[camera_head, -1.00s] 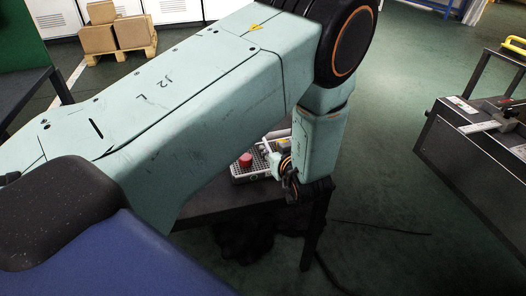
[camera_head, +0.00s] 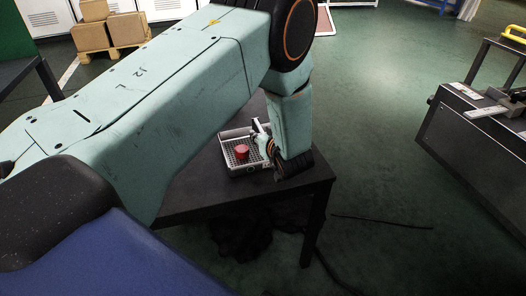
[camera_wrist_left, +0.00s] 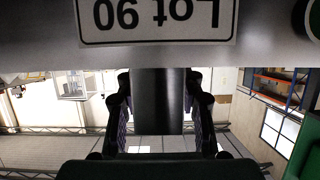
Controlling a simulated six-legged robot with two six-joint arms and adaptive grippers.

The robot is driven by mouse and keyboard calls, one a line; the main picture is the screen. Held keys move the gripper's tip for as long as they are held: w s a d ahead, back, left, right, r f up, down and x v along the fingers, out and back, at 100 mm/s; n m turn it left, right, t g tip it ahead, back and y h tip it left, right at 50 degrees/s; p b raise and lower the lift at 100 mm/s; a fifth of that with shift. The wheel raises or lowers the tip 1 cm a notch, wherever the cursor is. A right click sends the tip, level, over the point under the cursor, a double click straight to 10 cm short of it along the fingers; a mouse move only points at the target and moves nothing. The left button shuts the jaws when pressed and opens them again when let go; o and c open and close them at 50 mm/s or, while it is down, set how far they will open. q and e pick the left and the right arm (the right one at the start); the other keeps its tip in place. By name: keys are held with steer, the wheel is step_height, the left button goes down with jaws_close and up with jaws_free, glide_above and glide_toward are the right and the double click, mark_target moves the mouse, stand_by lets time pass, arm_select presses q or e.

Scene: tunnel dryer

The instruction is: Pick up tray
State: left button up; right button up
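The tray (camera_head: 235,171) is a pale metal one with a mesh floor, lying on the dark table near its corner. My left gripper (camera_head: 268,166) is at its right side, partly hidden by my own arm. In the left wrist view, the tray's grey wall (camera_wrist_left: 275,52) fills the top, with an upside-down label reading "Lot 90". There the left gripper's two fingers (camera_wrist_left: 159,95) stand on either side of a dark grey bar (camera_wrist_left: 158,100) below the wall. I cannot tell whether they press on it. My right gripper is not in view.
A red round object (camera_head: 242,152) is in the tray. The dark table (camera_head: 195,195) has bare room at the front. A dark machine (camera_head: 470,145) stands to the right, with open green floor between. Cardboard boxes (camera_head: 108,32) are on a pallet at the back left.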

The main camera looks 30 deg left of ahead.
arm_select(q)
steer(key=shift+r, duration=0.15)
steer(key=shift+c, duration=0.5)
jaws_close()
